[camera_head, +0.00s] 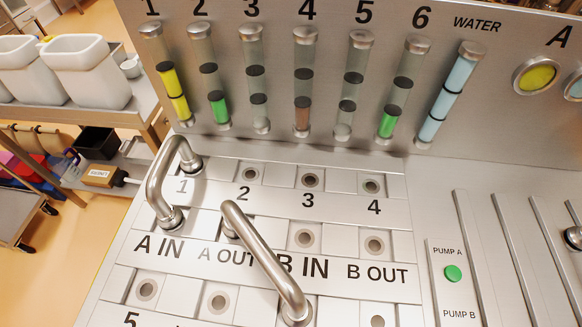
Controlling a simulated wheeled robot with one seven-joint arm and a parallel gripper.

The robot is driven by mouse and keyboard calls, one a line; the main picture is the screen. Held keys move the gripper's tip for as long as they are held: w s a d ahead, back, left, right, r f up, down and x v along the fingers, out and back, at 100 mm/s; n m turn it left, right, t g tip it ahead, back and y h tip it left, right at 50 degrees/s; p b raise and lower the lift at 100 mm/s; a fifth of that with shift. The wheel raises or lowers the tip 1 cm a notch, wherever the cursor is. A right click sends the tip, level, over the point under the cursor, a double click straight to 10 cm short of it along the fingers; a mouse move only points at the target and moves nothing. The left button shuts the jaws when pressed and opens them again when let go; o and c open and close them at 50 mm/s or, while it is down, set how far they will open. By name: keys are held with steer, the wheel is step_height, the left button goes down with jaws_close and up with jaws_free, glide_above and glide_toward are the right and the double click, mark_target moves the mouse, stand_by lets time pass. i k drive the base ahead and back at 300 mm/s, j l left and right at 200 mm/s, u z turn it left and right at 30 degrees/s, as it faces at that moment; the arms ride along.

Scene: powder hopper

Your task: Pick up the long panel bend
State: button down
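Two polished metal pipe bends are plugged into the ported panel (112,312). The longer one, which looks like the long panel bend (258,247), runs diagonally from near the A OUT label down and right to a socket below the B IN label. It stands above the panel and covers part of the lettering. The shorter bend (155,184) arches at the left from the socket by number 1 to one above the A IN label. My gripper is not in view.
Several sight tubes with coloured contents, such as the yellow one (177,95), line the upright back panel. A green PUMP A button (453,273) and long slots lie at the right. White bins (85,72) stand on a cart at the upper left. Several open sockets surround the bends.

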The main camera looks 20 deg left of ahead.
mark_target(297, 311)
steer(key=u, duration=0.95)
steer(key=j+z, duration=0.2)
steer(key=j, duration=0.2)
steer(key=j+z, duration=0.2)
steer(key=j, duration=0.25)
steer(key=k+j+z, duration=0.2)
steer(key=j, duration=0.2)
steer(key=j+z, duration=0.25)
steer(key=j, duration=0.15)
steer(key=k+j+z, duration=0.2)
steer(key=j, duration=0.15)
steer(key=i+j, duration=0.05)
